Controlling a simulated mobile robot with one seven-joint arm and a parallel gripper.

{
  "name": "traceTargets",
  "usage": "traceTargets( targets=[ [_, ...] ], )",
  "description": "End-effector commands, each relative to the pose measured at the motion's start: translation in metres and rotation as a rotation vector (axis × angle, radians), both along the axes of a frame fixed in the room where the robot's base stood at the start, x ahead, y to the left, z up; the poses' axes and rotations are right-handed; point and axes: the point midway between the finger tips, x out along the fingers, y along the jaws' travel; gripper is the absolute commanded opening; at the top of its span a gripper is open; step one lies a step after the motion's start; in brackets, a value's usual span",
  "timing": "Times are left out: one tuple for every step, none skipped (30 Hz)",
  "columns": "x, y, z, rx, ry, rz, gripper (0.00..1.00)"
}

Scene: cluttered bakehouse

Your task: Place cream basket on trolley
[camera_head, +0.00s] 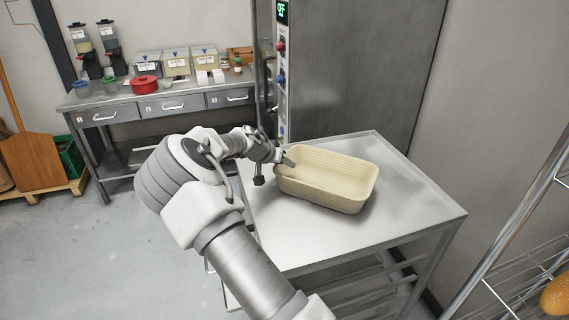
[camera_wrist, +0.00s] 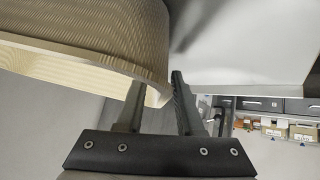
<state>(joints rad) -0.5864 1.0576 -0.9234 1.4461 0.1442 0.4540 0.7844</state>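The cream basket (camera_head: 327,178) is a ribbed, rounded rectangular basket, upright on a steel-topped stand (camera_head: 405,213) with a lower rack. Its inside looks empty. My gripper (camera_head: 287,158) is at the basket's left end, by the rim. In the wrist view the basket (camera_wrist: 90,35) fills the upper left, and its rim reaches between the two spread fingers of my gripper (camera_wrist: 158,90). The fingers look open around the basket wall, with a visible gap; firm contact cannot be seen. No wheels show on the stand, so I cannot tell whether it is the trolley.
A wire rack (camera_head: 520,285) with bread (camera_head: 557,297) stands at the right. A tall steel cabinet (camera_head: 350,70) is behind the stand. A back workbench (camera_head: 150,92) holds dispensers, a red pot (camera_head: 145,84) and bins. The stand's top is clear around the basket. Open floor lies at left.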

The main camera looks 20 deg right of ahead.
Motion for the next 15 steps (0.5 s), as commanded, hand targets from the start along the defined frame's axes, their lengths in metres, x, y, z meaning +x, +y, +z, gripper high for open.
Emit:
traceTargets(
  targets=[
    [0.000,0.000,0.005,0.000,0.000,0.000,0.36],
    [-0.001,0.004,0.006,0.000,-0.002,0.002,0.36],
    [-0.004,0.008,0.009,0.000,-0.003,0.002,0.36],
    [-0.006,0.011,0.013,0.001,-0.002,0.004,0.36],
    [-0.008,0.015,0.017,0.001,-0.003,0.003,0.36],
    [-0.012,0.020,0.023,0.002,-0.002,0.004,0.36],
    [-0.015,0.024,0.027,0.001,-0.002,0.004,0.36],
    [-0.018,0.028,0.033,0.001,-0.003,0.005,0.36],
    [-0.022,0.034,0.039,0.001,-0.003,0.005,0.36],
    [-0.025,0.038,0.043,0.002,-0.002,0.004,0.36],
    [-0.028,0.041,0.048,0.001,-0.002,0.004,0.36],
    [-0.031,0.046,0.054,0.001,-0.002,0.005,0.36],
    [-0.034,0.050,0.058,0.001,-0.002,0.004,0.36],
    [-0.036,0.053,0.062,0.001,-0.002,0.004,0.36],
    [-0.039,0.056,0.067,0.001,-0.003,0.002,0.36]
  ],
)
